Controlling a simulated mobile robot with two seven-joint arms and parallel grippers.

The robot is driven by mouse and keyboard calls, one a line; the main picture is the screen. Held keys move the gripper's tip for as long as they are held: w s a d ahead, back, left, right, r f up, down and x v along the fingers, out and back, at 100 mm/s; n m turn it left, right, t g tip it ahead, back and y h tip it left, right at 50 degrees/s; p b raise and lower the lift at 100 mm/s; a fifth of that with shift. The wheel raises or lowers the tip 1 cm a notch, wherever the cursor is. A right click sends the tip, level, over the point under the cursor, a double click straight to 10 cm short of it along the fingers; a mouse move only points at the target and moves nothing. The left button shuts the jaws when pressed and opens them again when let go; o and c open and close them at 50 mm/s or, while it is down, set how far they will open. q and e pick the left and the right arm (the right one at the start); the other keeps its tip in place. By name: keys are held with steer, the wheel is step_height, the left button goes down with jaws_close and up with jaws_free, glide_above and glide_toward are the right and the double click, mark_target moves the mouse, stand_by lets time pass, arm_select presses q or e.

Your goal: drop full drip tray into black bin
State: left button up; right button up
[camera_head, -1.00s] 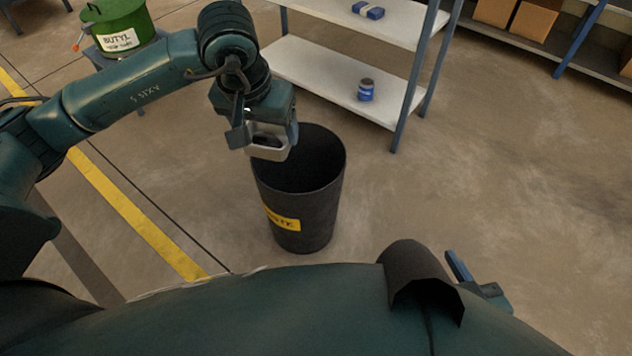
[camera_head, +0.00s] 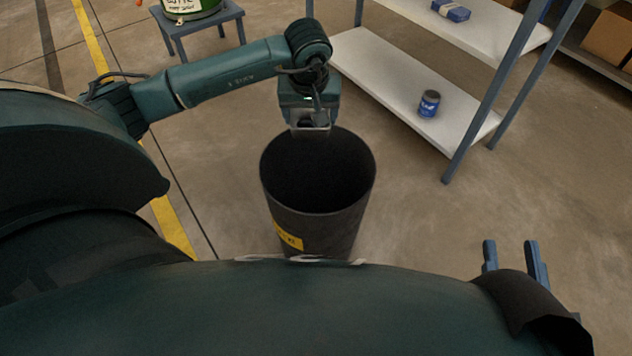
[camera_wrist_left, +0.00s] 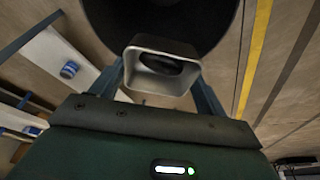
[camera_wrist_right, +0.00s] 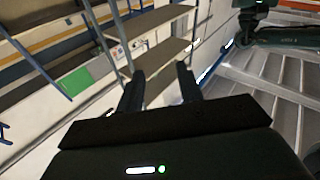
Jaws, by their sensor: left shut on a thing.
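The black bin (camera_head: 318,215) stands on the floor in front of me, open at the top, with a yellow label on its side. My left gripper (camera_head: 311,130) is at the bin's far rim in the head view. It is shut on the drip tray (camera_wrist_left: 160,70), a small light-grey rectangular tray with dark contents. In the left wrist view the tray sits between the fingers, with the bin's dark opening (camera_wrist_left: 165,18) beyond it. My right gripper (camera_head: 516,258) is at the lower right, its two fingers apart and empty. It also shows in the right wrist view (camera_wrist_right: 160,85).
A small stool (camera_head: 200,22) carries a green container (camera_head: 190,8) at the upper left. The floor right of the bin is clear.

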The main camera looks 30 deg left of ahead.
mark_target(310, 134)
arm_select(q)
step_height(310, 134, down, 4)
steer(key=b, duration=0.2)
steer(key=shift+f+b, duration=0.15)
steer(key=shift+b, duration=0.25)
steer(key=shift+f+b, duration=0.55)
steer(key=shift+f, duration=0.2)
arm_select(e)
steer(key=shift+w+a+r+t+y, duration=0.15)
steer(key=shift+a+r+t+y, duration=0.15)
steer(key=shift+y, duration=0.3)
arm_select(q)
steer(key=o, duration=1)
steer(key=shift+r, duration=0.1)
